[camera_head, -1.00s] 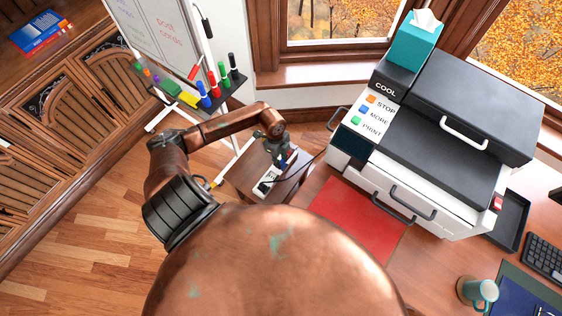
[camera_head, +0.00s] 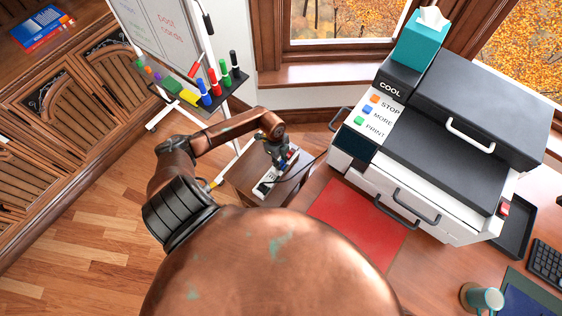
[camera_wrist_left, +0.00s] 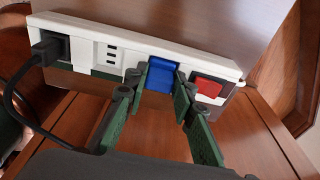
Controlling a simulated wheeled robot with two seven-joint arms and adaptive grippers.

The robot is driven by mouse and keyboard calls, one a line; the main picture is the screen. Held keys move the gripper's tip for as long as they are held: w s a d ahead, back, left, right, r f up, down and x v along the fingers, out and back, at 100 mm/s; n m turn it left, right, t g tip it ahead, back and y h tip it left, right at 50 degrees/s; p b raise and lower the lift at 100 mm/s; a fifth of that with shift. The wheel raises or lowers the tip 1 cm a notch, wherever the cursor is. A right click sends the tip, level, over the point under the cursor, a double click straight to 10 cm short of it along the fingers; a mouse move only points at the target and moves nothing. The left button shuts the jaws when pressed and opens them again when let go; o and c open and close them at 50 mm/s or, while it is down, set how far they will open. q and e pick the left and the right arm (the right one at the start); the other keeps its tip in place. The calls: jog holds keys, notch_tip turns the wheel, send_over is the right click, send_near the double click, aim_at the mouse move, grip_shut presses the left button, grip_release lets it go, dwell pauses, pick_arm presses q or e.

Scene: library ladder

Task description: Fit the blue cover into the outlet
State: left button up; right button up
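The white outlet strip (camera_wrist_left: 85,30) runs across the wrist view. It also shows small on the side table in the head view (camera_head: 264,188). The blue cover (camera_wrist_left: 161,75) is at the strip's middle right, between an empty-looking socket (camera_wrist_left: 108,53) and a red piece (camera_wrist_left: 207,87). My left gripper (camera_wrist_left: 160,84) has its fingertips at both sides of the blue cover and looks shut on it. In the head view the left gripper (camera_head: 284,161) is over the strip. I cannot tell how deep the cover sits. My right gripper is not in view.
A black plug (camera_wrist_left: 46,50) with a cable fills the strip's left end. The cable runs down the left. The side table (camera_head: 240,177) is beside the desk with a red mat (camera_head: 350,222) and the printer (camera_head: 432,155). A whiteboard with markers stands behind.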

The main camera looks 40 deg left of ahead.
pick_arm(q)
jog(key=o, duration=0.4)
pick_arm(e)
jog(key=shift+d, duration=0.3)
pick_arm(q)
jog(key=r+p, duration=0.1)
jog(key=r, duration=0.3)
jog(key=a+r, duration=0.1)
jog(key=r, duration=0.3)
jog(key=r+p, duration=0.1)
jog(key=r, duration=0.3)
jog(key=shift+s+a+r+p, duration=0.1)
jog(key=shift+a+p, duration=0.25)
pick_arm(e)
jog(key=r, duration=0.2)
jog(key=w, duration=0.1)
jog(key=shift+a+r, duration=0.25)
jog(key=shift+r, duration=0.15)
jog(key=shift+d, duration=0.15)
